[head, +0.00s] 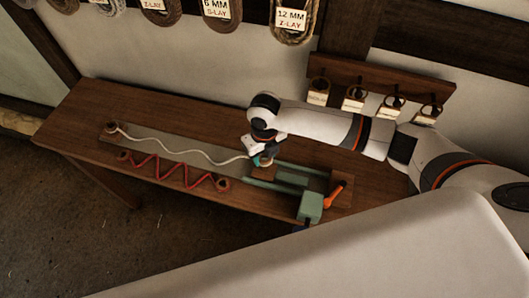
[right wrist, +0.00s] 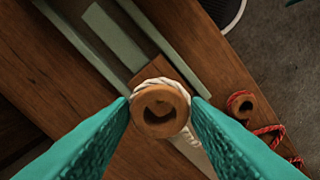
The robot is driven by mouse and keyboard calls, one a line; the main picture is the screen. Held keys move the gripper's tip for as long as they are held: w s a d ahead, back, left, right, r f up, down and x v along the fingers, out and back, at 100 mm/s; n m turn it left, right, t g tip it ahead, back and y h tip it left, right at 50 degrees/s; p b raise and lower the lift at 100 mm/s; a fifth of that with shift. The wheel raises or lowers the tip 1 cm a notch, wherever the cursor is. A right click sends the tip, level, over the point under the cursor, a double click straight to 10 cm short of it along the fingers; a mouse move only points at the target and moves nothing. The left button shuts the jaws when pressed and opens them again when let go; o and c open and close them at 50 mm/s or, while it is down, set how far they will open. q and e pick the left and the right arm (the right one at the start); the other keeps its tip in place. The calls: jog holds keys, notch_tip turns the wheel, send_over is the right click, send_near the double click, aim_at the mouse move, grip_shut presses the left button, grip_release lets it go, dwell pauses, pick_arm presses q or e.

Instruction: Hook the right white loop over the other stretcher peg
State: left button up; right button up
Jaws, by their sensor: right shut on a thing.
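The white rope (head: 185,147) runs in a wavy line across the board from a round wooden peg (head: 112,127) at the left to my right gripper (head: 263,161). In the right wrist view my right gripper (right wrist: 161,103) has its teal fingers on both sides of the white loop (right wrist: 148,84), shut on it. My left gripper is not in view.
The bench's left end (head: 85,110) is clear. Labelled coils hang on the wall behind.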

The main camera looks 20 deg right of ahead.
jog(key=shift+f, duration=0.2)
jog(key=shift+f+b, duration=1.55)
jog(key=shift+f, duration=0.85)
jog(key=shift+f, duration=0.15)
jog(key=o, duration=1)
jog(key=shift+o, duration=0.2)
notch_tip(320, 180, up, 12)
jog(key=b, duration=0.1)
